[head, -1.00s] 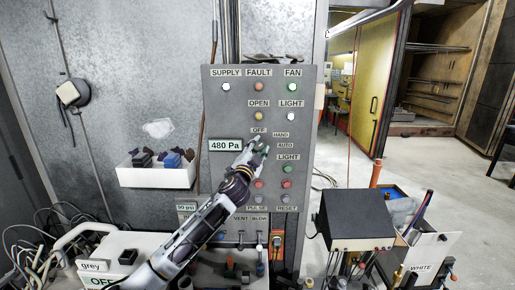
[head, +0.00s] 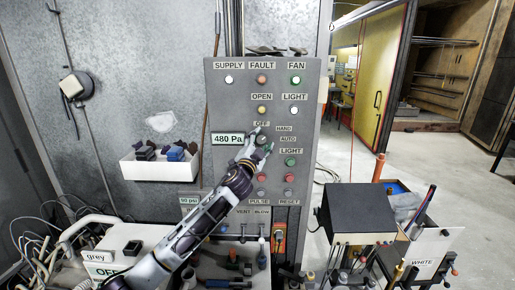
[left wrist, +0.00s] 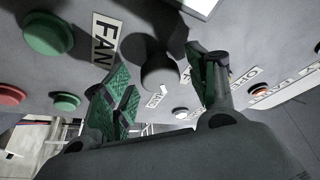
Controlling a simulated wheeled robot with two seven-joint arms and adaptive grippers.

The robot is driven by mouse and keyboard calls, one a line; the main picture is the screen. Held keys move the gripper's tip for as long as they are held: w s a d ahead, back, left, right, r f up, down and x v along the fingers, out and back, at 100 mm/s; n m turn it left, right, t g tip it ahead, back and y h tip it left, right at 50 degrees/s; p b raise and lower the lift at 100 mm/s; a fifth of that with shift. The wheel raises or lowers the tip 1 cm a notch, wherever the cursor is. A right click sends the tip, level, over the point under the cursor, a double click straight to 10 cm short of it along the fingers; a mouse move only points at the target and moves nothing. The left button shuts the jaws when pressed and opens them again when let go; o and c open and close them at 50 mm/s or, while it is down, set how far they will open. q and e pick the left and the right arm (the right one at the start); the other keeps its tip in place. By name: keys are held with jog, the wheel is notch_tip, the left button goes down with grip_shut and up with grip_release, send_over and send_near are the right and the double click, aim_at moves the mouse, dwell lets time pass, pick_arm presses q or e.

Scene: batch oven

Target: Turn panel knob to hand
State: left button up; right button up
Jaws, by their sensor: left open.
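The panel knob (left wrist: 160,70) is a dark round knob with a white mark on its lower edge in the left wrist view. Small labels OFF, HAND (head: 284,128) and AUTO surround it in the head view. I cannot tell for certain which label its mark points at. My left gripper (head: 261,141) is at the knob on the grey control panel (head: 306,150). Its green-padded fingers (left wrist: 160,64) are open, one on each side of the knob, with gaps visible. In the head view the fingers largely hide the knob. My right gripper is not in view.
Green (head: 290,161) and red (head: 289,178) buttons sit close to the gripper. A 480 Pa display (head: 227,139) is just left of the fingers. A white bin (head: 159,170) hangs on the wall. A dark box (head: 357,211) stands at the lower right.

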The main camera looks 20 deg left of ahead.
pick_arm(q)
jog(key=shift+s, duration=0.1)
jog(key=v, duration=1.1)
jog(key=shift+s+f, duration=0.15)
jog(key=shift+s, duration=0.2)
dwell(0.4)
dwell(0.4)
